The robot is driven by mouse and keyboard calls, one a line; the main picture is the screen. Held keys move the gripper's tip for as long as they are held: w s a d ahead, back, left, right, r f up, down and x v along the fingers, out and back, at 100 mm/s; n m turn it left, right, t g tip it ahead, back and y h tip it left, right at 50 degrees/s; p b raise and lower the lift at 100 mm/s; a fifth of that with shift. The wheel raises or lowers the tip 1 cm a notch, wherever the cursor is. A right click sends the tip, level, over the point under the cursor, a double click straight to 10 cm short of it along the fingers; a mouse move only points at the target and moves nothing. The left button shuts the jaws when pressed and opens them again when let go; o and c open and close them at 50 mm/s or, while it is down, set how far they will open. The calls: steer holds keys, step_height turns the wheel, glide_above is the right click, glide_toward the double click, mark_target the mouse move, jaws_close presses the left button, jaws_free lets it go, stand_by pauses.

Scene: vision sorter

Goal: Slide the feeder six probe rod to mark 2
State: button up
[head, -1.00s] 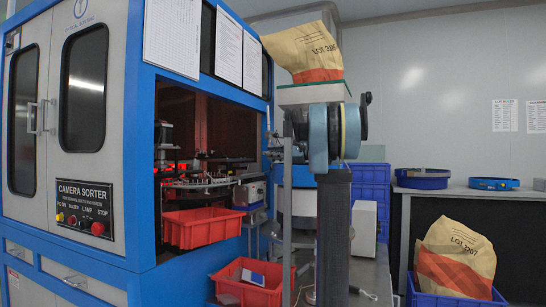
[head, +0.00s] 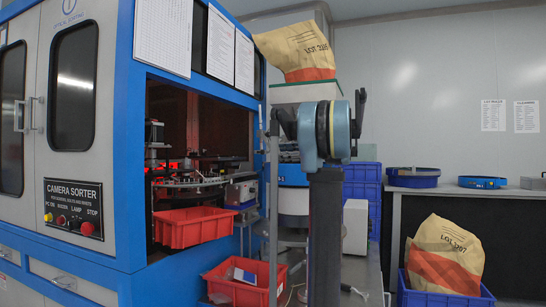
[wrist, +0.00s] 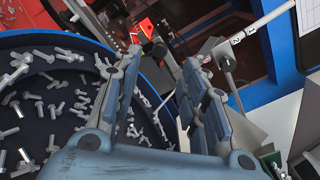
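The probe rod (wrist: 269,20) is a thin pale rod at the upper right of the wrist view, slanting down toward the middle. Small white plates with black digits, one reading 2 (wrist: 236,40), sit along it. A grey bracket or block (wrist: 223,56) is at the rod, just below the digits. In the head view my arm hides most of the feeder bowl and the rod does not show clearly.
A blue-rimmed bowl (wrist: 70,38) full of loose bolts lies under and left of my gripper. The blue sorter frame (wrist: 286,52) stands at the right. In the head view, red bins (head: 192,228) and a paper bag (head: 295,50) above the feeder are near my arm.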

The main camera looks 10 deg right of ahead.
steer(key=v, duration=0.3)
steer(key=shift+d, duration=0.1)
steer(key=shift+s, duration=0.15)
stand_by(0.4)
